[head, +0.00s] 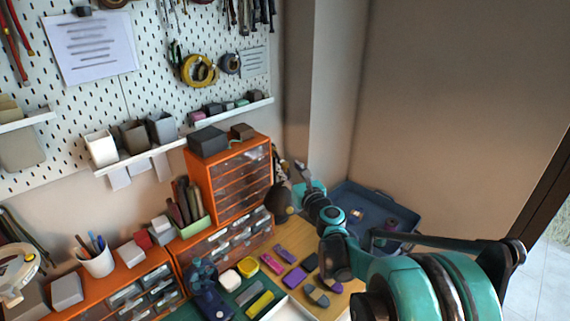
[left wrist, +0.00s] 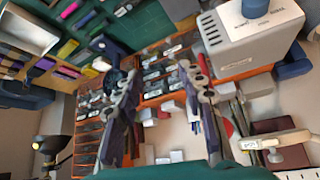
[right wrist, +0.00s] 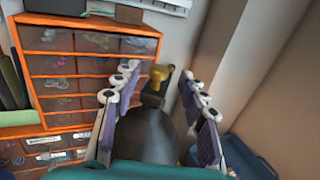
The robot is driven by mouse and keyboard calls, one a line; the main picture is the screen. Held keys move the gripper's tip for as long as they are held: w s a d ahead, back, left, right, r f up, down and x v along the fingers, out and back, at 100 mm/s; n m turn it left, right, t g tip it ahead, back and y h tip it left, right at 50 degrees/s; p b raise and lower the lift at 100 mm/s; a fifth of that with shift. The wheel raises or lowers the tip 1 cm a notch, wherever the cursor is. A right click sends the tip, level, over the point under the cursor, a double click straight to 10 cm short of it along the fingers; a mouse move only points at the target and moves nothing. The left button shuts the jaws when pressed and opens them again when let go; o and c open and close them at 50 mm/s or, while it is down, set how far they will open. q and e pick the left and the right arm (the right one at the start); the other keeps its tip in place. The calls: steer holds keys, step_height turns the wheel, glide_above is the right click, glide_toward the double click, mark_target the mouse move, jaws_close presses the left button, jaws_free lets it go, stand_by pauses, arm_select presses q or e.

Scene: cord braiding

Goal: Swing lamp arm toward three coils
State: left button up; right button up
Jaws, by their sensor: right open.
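A dark lamp head (right wrist: 150,130) with a brass knob on top shows between the fingers of my right gripper (right wrist: 158,84) in the right wrist view. The fingers are open, one each side; I cannot tell if they touch it. In the head view the lamp head (head: 279,200) is partly hidden beside the orange drawer cabinet, close to my right gripper (head: 299,180). A black lamp (left wrist: 50,146) with a lit bulb shows in the left wrist view. My left gripper (left wrist: 143,72) is open, with nothing seen held. I cannot clearly make out three coils.
The orange drawer cabinet (head: 230,179) stands left of my right gripper. A blue tray (head: 350,190) with small round items lies to the right. Coloured pieces (head: 271,264) lie on the wooden table. A grey box (left wrist: 245,45) shows in the left wrist view.

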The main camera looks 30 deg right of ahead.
mark_target(286, 165)
steer(key=w, duration=0.4)
steer(key=shift+d, duration=0.1)
jaws_close()
